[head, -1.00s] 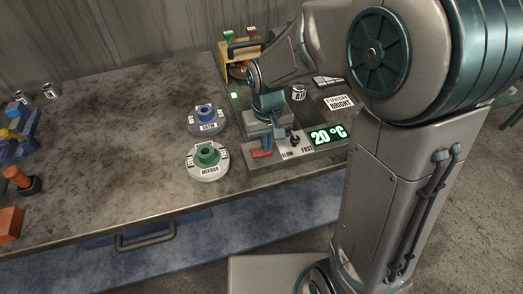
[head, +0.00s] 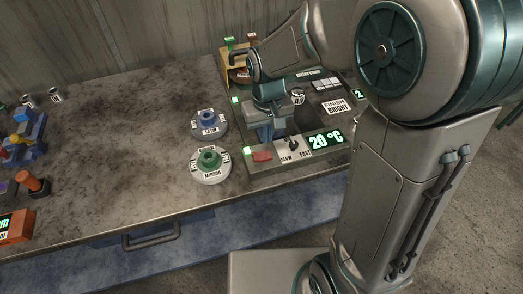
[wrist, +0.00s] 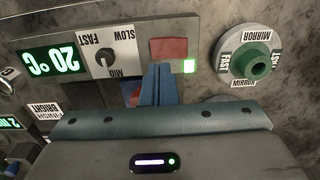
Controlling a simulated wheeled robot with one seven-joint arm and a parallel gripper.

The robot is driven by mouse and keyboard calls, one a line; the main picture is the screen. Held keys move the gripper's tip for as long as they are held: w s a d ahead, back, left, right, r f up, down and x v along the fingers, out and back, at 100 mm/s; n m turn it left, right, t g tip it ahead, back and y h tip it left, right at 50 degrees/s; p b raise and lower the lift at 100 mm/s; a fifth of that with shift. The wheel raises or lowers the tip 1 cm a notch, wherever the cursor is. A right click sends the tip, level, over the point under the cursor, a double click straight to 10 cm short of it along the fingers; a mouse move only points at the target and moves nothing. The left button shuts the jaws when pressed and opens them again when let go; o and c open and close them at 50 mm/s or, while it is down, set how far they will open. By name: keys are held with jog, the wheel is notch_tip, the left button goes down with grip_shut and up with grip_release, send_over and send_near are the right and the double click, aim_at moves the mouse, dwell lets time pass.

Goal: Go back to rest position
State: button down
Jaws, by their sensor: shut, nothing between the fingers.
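My gripper (head: 266,134) hangs over the control panel (head: 318,157), just behind the red button (head: 262,156). In the wrist view, its blue fingers (wrist: 156,82) are closed together with nothing between them. Their tips point toward the red button (wrist: 168,49), and I cannot tell the exact gap. A green light (wrist: 189,66) is lit beside the button. The panel also has a black knob marked slow, mid and fast (wrist: 104,60) and a green 20 °C display (head: 326,139).
A mirror-labelled disc with a green knob (head: 209,158) and a blue-knobbed disc (head: 208,119) stand left of the panel. A wooden rack (head: 234,65) is behind. Blue and orange items (head: 33,183) sit at the far left. The bench (head: 120,150) between is clear.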

jog(key=shift+r, duration=0.65)
jog(key=s+d+r+m+t, duration=0.3)
jog(key=s+d+r, duration=0.5)
jog(key=s+d, duration=0.4)
jog(key=shift+s+r, duration=0.35)
jog(key=shift+s, duration=0.05)
jog(key=shift+a, duration=0.1)
dwell(0.5)
